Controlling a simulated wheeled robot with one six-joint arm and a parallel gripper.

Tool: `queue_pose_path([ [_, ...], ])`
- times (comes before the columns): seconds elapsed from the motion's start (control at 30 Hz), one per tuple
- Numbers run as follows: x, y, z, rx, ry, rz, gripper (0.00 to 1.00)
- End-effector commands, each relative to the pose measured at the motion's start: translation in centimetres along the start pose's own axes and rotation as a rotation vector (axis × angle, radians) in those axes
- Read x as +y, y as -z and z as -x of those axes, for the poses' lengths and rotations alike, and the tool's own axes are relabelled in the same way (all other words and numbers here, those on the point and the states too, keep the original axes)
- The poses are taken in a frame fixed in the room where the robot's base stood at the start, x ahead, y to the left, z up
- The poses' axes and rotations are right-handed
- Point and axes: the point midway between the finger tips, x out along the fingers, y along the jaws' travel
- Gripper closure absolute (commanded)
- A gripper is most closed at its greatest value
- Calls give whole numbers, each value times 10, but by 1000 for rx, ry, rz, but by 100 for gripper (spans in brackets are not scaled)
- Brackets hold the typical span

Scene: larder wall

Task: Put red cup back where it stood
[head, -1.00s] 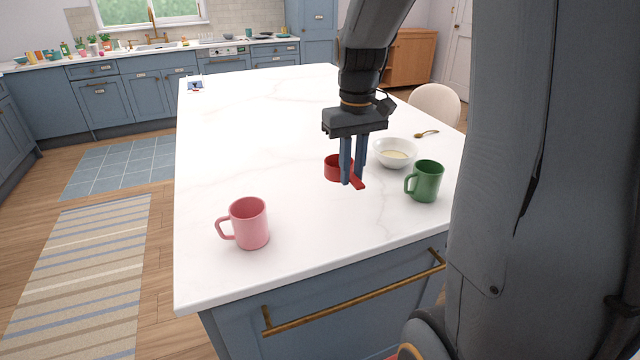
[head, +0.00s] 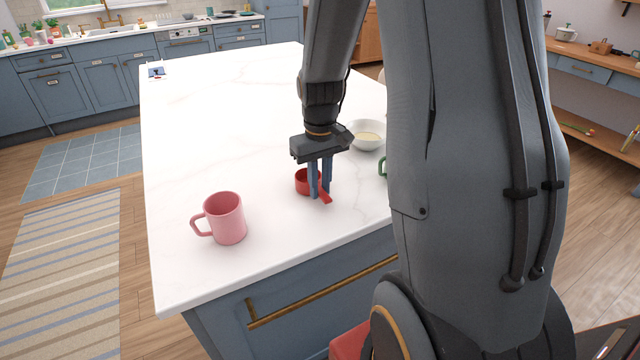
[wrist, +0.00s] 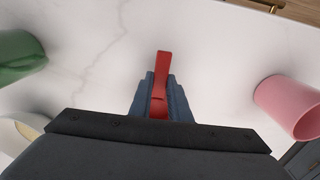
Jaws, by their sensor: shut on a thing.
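The red cup (head: 303,181) is a small round scoop with a flat handle. My gripper (head: 321,196) points down and is shut on its handle, over the near part of the white island top. In the wrist view the red handle (wrist: 162,70) sticks out between the fingers, and the bowl is hidden. Whether the cup touches the top or hangs just above it I cannot tell.
A pink mug (head: 224,218) stands to the left of the cup. A white bowl (head: 368,142) stands behind to the right. A green mug (wrist: 18,55) is mostly hidden by my arm in the head view.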

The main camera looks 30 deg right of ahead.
Motion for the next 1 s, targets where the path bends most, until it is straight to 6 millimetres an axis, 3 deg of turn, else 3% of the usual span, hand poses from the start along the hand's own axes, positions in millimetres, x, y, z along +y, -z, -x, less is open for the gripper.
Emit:
queue_pose_path([
  [0.37,0,0,-4,1,0,0,100],
  [0.4,0,0,-4,2,0,0,80],
  [0.5,0,0,-4,2,0,0,65],
  [0.8,0,0,-3,2,0,0,65],
  [1.0,0,2,13,6,-1,0,65],
])
